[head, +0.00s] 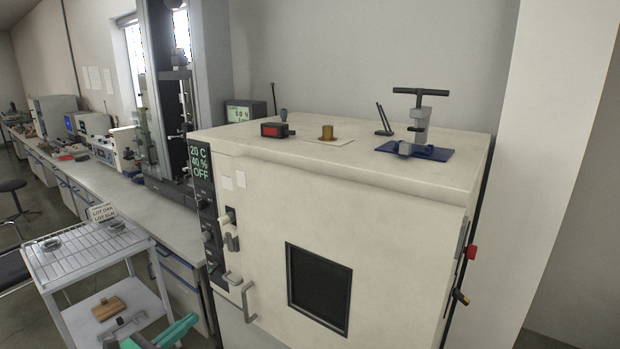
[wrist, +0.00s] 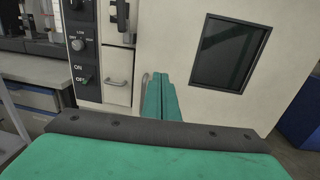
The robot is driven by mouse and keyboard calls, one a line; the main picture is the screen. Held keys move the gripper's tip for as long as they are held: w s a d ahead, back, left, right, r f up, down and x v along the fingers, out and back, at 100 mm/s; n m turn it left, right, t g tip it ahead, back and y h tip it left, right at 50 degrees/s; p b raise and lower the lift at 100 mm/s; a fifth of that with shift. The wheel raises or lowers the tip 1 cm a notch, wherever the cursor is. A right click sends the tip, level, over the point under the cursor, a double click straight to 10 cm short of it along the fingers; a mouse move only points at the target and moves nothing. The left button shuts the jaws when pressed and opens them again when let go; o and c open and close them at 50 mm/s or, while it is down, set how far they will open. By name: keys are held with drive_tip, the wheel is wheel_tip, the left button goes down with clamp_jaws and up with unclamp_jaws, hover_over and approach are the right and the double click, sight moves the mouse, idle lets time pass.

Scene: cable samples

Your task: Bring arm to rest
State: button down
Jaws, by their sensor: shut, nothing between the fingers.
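My gripper shows in the wrist view (wrist: 160,98) as two green fingers pressed together, shut and empty. It points at the front of the cream test chamber (wrist: 170,40), by the door handle. In the head view, part of my green gripper (head: 165,335) shows at the bottom edge, between the wire cart and the chamber (head: 400,210). The chamber door has a dark window (head: 319,288) and a curved handle (head: 248,301), and it looks closed. The chamber panel (head: 202,175) reads 20 C, 40 %, OFF.
A cart (head: 75,262) stands at the left with small round samples on its rack and a wooden block (head: 108,308) below. A long bench (head: 185,219) with instruments runs behind it. A blue-based clamp (head: 425,152) stands on the chamber. Open floor shows at far left.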

drive_tip(key=w+d+r+n+t+h, duration=0.1)
drive_tip(key=d+r+n+t+h, duration=0.2)
drive_tip(key=d, duration=0.8)
drive_tip(key=d+r+n+t+h, duration=0.1)
drive_tip(key=d+r+n+t, duration=0.2)
drive_tip(key=d, duration=0.9)
drive_tip(key=s+d+n+t+y, duration=0.4)
drive_tip(key=s+d+n+y, duration=0.45)
drive_tip(key=n, duration=0.75)
drive_tip(key=s+d+f+n+g+y, duration=0.2)
drive_tip(key=s+d+f+n+y, duration=0.15)
drive_tip(key=s+f+n, duration=0.5)
drive_tip(key=s+d+f+n+g+y, duration=0.35)
drive_tip(key=s+f+n, duration=0.25)
drive_tip(key=s+n, duration=0.45)
drive_tip(key=s+a+f+g+h, duration=0.1)
drive_tip(key=s+a+g, duration=0.1)
drive_tip(key=s, duration=1)
drive_tip(key=s+a+f+n+g+h, duration=0.1)
drive_tip(key=s+a, duration=0.3)
drive_tip(key=s, duration=0.7)
drive_tip(key=shift+s+f+g, duration=0.35)
drive_tip(key=shift+f+g, duration=0.45)
drive_tip(key=shift+g, duration=0.05)
